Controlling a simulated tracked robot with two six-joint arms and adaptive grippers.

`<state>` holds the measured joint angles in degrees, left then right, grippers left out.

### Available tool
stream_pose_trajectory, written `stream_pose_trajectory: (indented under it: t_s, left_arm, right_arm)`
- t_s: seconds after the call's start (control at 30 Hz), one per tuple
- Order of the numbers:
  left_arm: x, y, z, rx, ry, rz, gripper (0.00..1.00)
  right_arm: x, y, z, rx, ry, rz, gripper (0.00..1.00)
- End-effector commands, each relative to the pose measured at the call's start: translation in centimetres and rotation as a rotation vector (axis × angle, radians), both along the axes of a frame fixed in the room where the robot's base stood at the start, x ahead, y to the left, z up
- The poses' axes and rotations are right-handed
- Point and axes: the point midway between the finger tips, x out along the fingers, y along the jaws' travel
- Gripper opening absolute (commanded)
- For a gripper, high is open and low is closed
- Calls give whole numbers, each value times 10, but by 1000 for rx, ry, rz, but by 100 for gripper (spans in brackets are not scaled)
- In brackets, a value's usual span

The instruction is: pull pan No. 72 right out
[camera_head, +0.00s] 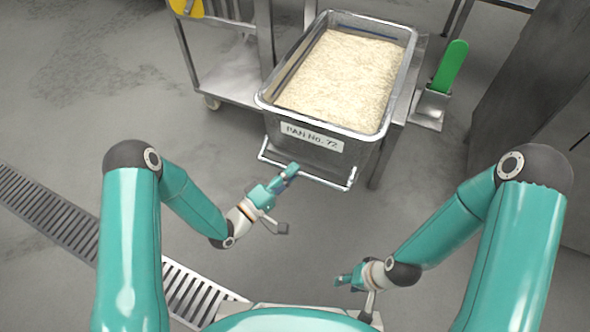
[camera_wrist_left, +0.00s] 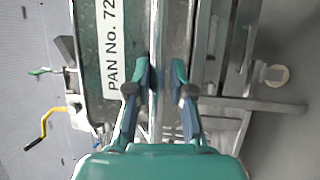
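Pan No. 72 (camera_head: 266,99) is a steel pan full of pale rice (camera_head: 340,80), with a white label (camera_head: 312,136) on its front. It sits on a steel stand. A bar handle (camera_head: 325,182) runs across the pan's front below the label. My left gripper (camera_head: 290,172) is at the left part of this handle. In the left wrist view, the left gripper's (camera_wrist_left: 158,78) fingers are apart, with the bar running between them and the label (camera_wrist_left: 112,45) to their left. Contact is not clear. My right gripper (camera_head: 345,280) is low in front, away from the pan; its finger opening is unclear.
A steel cart (camera_head: 228,75) stands left of the pan. A green-handled scoop (camera_head: 450,68) rests in a holder to the right. A dark cabinet (camera_head: 530,85) stands at the far right. The floor in front of the pan is clear, with a drain grate (camera_head: 50,212) at left.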

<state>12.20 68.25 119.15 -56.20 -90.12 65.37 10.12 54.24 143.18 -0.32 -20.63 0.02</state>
Motion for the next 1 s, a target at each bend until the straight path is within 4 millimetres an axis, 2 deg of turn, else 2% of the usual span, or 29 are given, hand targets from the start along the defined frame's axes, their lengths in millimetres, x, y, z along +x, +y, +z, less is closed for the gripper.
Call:
stream_pose_trajectory:
  t_s: [0.03,0.1,0.53,0.67,1.0]
  left_arm:
    - [0,0,-1,0,1,0,32]
    - [1,0,0,0,-1,2,41]
    - [-3,7,0,1,-5,7,41]
    - [-16,18,-3,-2,-3,7,41]
    - [-65,63,-16,-1,-1,8,41]
  right_arm:
    - [0,0,0,0,0,0,40]
    - [0,0,0,0,0,0,40]
    - [0,0,1,0,0,0,40]
    - [0,0,1,0,0,0,40]
    - [0,0,1,0,0,0,40]
